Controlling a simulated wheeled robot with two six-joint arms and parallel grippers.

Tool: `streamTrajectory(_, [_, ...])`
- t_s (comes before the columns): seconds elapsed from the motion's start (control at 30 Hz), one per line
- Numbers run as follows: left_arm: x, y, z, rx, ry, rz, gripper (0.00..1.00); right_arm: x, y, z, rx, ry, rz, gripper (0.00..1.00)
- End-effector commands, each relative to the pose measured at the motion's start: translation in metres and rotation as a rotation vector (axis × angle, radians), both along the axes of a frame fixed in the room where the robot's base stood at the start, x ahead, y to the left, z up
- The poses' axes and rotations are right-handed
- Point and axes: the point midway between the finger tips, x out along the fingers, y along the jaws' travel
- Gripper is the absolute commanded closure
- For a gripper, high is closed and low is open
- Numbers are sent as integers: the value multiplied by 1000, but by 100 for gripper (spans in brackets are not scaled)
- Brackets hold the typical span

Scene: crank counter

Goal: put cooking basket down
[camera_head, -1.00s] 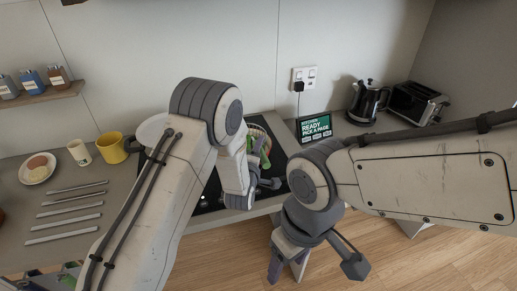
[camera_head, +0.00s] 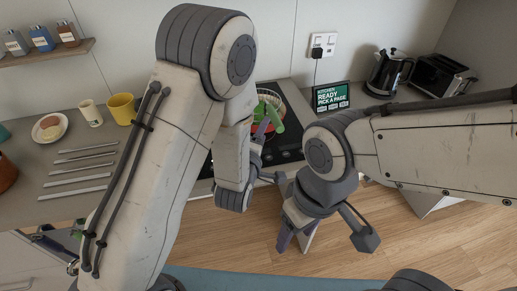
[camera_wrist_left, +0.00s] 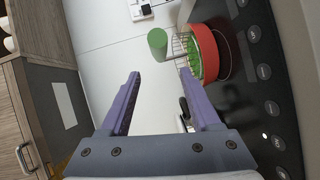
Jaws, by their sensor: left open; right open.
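The cooking basket is a wire basket with a thick green handle (camera_head: 276,118). It sits in or against a red pot on the black hob, partly hidden by my left arm in the head view. In the left wrist view the wire basket (camera_wrist_left: 181,45) shows beside the red pot (camera_wrist_left: 210,55), its green handle pointing toward the camera. My left gripper (camera_wrist_left: 160,76) is open and empty, its purple fingertips just short of the handle. In the head view it (camera_head: 262,130) is mostly hidden behind its own wrist. My right gripper (camera_head: 293,240) is open and empty, low in front of the counter.
A kettle (camera_head: 383,72) and toaster (camera_head: 440,75) stand at the right. A yellow mug (camera_head: 122,108), a white cup (camera_head: 91,113), a plate (camera_head: 49,127) and several metal bars (camera_head: 80,170) lie on the left.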

Motion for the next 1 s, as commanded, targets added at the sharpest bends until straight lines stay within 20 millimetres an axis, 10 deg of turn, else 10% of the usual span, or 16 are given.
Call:
streamTrajectory(0.47, [-44, -43, -6, 447, 295, -284, 37, 0, 0, 0, 0, 0, 0, 37])
streamTrajectory(0.73, [-144, -50, 0, 916, 498, -760, 37, 0, 0, 0, 0, 0, 0, 37])
streamTrajectory(1.0, [-254, -11, 24, 1284, 586, -1285, 37, 0, 0, 0, 0, 0, 0, 37])
